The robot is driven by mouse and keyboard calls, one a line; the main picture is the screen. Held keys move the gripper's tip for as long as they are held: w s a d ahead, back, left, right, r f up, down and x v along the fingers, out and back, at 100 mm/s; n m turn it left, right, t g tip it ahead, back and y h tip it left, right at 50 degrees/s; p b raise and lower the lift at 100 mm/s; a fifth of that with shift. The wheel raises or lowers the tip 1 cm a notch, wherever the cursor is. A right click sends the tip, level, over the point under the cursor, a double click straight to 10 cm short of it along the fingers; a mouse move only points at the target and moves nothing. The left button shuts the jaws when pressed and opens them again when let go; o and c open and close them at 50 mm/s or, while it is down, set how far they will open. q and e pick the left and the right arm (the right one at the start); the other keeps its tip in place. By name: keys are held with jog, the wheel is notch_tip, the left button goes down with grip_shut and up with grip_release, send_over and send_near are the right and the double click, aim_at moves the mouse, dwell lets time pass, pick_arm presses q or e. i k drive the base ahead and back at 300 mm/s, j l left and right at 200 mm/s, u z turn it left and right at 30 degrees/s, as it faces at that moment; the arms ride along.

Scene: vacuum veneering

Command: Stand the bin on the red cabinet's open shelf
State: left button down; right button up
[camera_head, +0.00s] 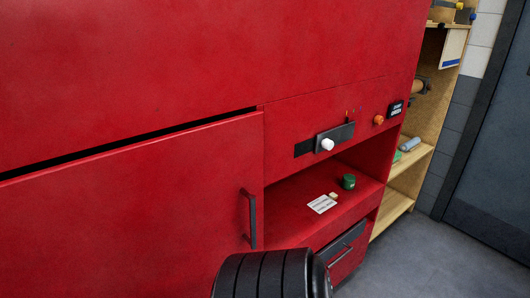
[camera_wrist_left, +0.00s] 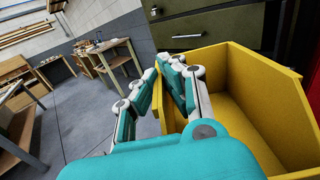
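The red cabinet (camera_head: 150,190) fills most of the head view. Its open shelf (camera_head: 292,217) is to the right of a closed door and holds a few small items at its right side. The yellow bin (camera_wrist_left: 243,120) shows only in the left wrist view, with its open inside facing the camera and seemingly empty. My left gripper (camera_wrist_left: 166,75), with teal and white fingers, is closed around the bin's near left wall, one finger on each side of it. Neither gripper shows in the head view. My right gripper is out of view.
A green jar (camera_head: 348,181) and a white card (camera_head: 321,204) lie on the open shelf; its left part is bare. A drawer (camera_head: 342,255) is below. A black handle (camera_head: 250,218) sticks out from the door. A wooden rack (camera_head: 425,110) stands at right.

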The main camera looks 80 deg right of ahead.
aim_at(280, 222)
jog(key=k+z, duration=0.2)
jog(key=z, duration=0.2)
jog(key=k+l+z, duration=0.1)
jog(key=k+z, duration=0.15)
jog(key=z, duration=0.15)
jog(key=k+l+z, duration=0.15)
jog(key=z, duration=0.25)
jog(key=i+l+z, duration=0.2)
jog(key=l, duration=0.3)
jog(key=i+l+z, duration=0.2)
jog(key=l, duration=0.3)
jog(key=i+l+z, duration=0.25)
jog(key=l, duration=0.2)
jog(key=i+l+z, duration=0.2)
jog(key=l, duration=0.2)
